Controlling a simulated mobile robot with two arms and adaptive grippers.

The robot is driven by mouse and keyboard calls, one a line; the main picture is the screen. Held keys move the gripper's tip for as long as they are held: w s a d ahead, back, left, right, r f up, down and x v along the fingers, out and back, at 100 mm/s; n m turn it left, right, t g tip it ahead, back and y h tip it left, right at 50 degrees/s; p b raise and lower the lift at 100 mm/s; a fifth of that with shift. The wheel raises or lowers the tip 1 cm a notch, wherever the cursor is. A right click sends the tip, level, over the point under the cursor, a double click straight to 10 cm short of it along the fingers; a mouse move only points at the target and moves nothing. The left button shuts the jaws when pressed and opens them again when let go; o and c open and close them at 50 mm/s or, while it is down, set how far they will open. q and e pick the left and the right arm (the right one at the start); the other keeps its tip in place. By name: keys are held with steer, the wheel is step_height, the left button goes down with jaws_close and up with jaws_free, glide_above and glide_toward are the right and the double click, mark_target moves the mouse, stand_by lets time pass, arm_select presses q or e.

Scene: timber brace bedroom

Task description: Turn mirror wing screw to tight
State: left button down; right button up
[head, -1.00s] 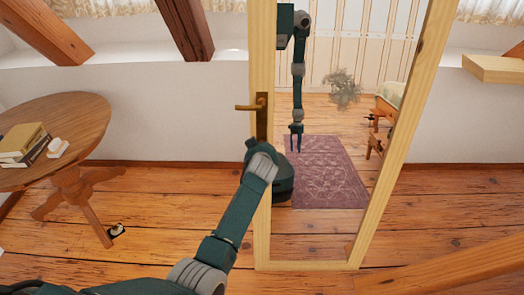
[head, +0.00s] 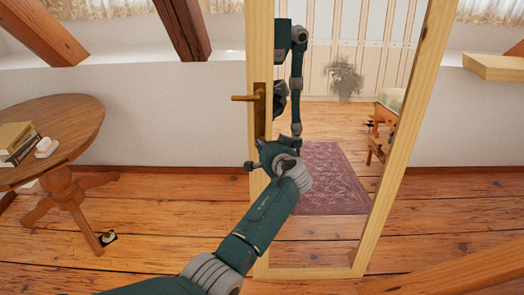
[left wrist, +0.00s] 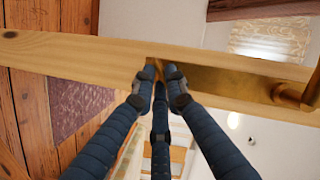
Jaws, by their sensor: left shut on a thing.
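The tall mirror (head: 253,210) has a pale wooden frame. A brass plate (head: 259,112) with a lever (head: 244,98) sits on its left upright; the plate (left wrist: 225,82) and part of the lever (left wrist: 292,95) also show in the left wrist view. My left gripper (head: 262,146) is at the plate's lower end. In the left wrist view its fingertips (left wrist: 162,76) are close together around a small brass part, apparently the wing screw (left wrist: 157,64). The fingers hide most of it, so its turn angle cannot be read. My right gripper shows in no direct view.
A round wooden table (head: 75,125) with books (head: 17,143) stands at the left. A small dark object (head: 108,239) lies on the floor beside its foot. A wooden beam (head: 450,270) crosses the lower right. The mirror reflects a rug, a plant and my own arm.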

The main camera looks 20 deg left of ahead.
arm_select(q)
steer(key=shift+f+m+t+y+b, duration=0.2)
steer(key=shift+m+y+b, duration=0.3)
steer(key=shift+m+b, duration=0.55)
steer(key=shift+f+m+t+y+b, duration=0.1)
steer(key=shift+m+t+y+b, duration=0.2)
steer(key=shift+m+y+b, duration=0.7)
steer(key=shift+m+h, duration=0.4)
steer(key=shift+m, duration=0.05)
steer(key=c, duration=1.8)
jaws_free()
steer(key=shift+o, duration=0.2)
steer(key=shift+s, duration=0.1)
steer(key=v, duration=0.7)
steer(key=shift+s, duration=0.2)
steer(key=shift+d, duration=0.1)
